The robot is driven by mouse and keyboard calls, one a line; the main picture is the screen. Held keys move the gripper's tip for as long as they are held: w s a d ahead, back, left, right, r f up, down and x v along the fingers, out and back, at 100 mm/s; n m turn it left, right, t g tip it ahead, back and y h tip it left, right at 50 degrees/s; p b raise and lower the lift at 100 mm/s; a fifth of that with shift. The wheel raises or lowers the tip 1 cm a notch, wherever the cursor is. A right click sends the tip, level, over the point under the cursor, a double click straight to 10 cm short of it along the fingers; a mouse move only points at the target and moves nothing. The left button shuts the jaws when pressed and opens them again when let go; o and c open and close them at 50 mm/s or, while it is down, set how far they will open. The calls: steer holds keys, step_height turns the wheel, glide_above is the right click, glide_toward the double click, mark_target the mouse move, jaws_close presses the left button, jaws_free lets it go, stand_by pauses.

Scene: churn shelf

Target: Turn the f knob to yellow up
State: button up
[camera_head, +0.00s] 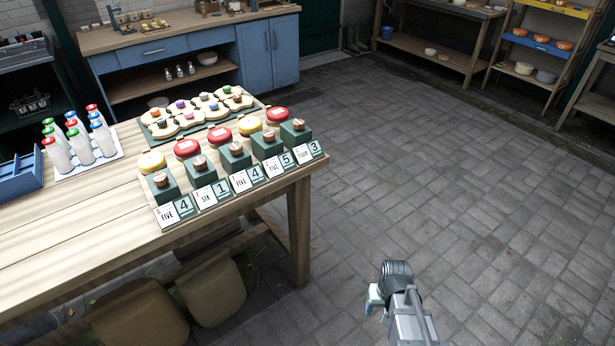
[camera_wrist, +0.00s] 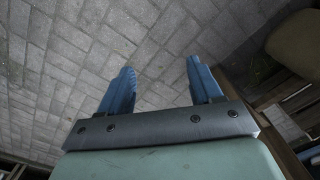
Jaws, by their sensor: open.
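A row of green boxes with wooden knobs on top stands along the table's right end. From left to right they are the first box (camera_head: 162,190), second (camera_head: 201,176), third (camera_head: 235,162), fourth (camera_head: 267,150) and fifth (camera_head: 296,136).
The wooden table (camera_head: 70,240) also holds a tray of capped bottles (camera_head: 88,172), a blue crate (camera_head: 20,176) and a green board (camera_head: 262,107) of cream shapes with coloured pieces. Stools (camera_head: 212,290) stand under its near side. Paved floor (camera_head: 440,170) is clear to the right.

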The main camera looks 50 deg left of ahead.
steer(key=s+a+r+n+y, duration=0.1)
steer(key=a+r, duration=0.4)
steer(key=a, duration=0.3)
steer(key=s+a+r+n+y, duration=0.1)
steer(key=s+a+r, duration=0.1)
steer(key=a+r, duration=0.45)
step_height(320, 180, up, 39)
steer(key=n+g+y, duration=0.1)
steer(key=n+g, duration=0.2)
steer(key=n, duration=1.2)
glide_above(199, 160)
steer(key=w+d, duration=0.4)
steer(key=d, duration=0.1)
steer(key=x, duration=1.3)
steer(key=shift+a+f, duration=0.25)
steer(key=shift+a, duration=0.25)
